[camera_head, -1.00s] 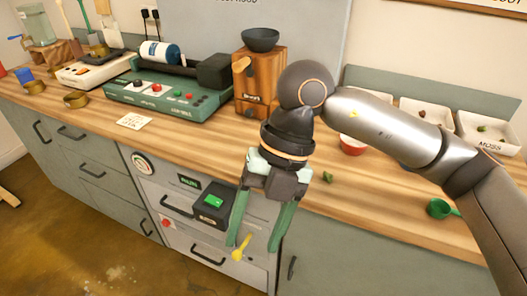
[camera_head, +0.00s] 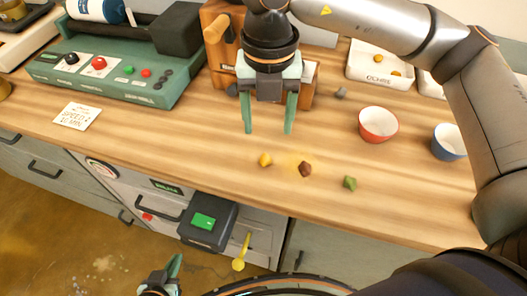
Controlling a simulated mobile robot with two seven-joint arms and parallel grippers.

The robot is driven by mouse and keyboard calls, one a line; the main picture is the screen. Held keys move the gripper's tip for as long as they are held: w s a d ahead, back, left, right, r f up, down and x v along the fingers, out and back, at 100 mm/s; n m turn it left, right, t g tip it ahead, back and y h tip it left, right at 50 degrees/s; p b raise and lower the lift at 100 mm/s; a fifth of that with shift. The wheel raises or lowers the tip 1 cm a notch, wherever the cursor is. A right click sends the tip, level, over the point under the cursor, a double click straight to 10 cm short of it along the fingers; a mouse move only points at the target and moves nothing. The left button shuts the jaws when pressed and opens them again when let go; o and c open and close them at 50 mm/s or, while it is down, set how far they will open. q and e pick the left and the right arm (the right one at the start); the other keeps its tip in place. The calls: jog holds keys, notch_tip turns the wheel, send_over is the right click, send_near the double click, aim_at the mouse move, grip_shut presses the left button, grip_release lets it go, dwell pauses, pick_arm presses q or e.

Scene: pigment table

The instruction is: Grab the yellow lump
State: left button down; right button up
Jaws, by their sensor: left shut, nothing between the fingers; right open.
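The yellow lump (camera_head: 265,159) lies on the wooden worktop, left of a dark red-brown lump (camera_head: 305,169) and a green lump (camera_head: 350,183). My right gripper (camera_head: 268,130) is open, fingers pointing down, and shows just above the yellow lump in the picture. Nothing is between its fingers, and it is apart from the lump. My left gripper (camera_head: 174,266) is shut and empty at the bottom edge, in front of the cabinets and partly cut off.
A red bowl (camera_head: 378,125) and a blue bowl (camera_head: 448,142) stand at the right. A white ochre tray (camera_head: 378,82) and a grey lump (camera_head: 341,92) are behind. A green machine (camera_head: 118,72) stands left, near a paper card (camera_head: 77,116). A wooden grinder (camera_head: 217,62) is behind my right gripper.

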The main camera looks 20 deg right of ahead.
aim_at(266, 161)
notch_tip(266, 161, down, 9)
jog(key=shift+a+f, duration=0.15)
jog(key=shift+f, duration=0.05)
dwell(0.3)
jog(key=shift+c, duration=0.3)
grip_shut()
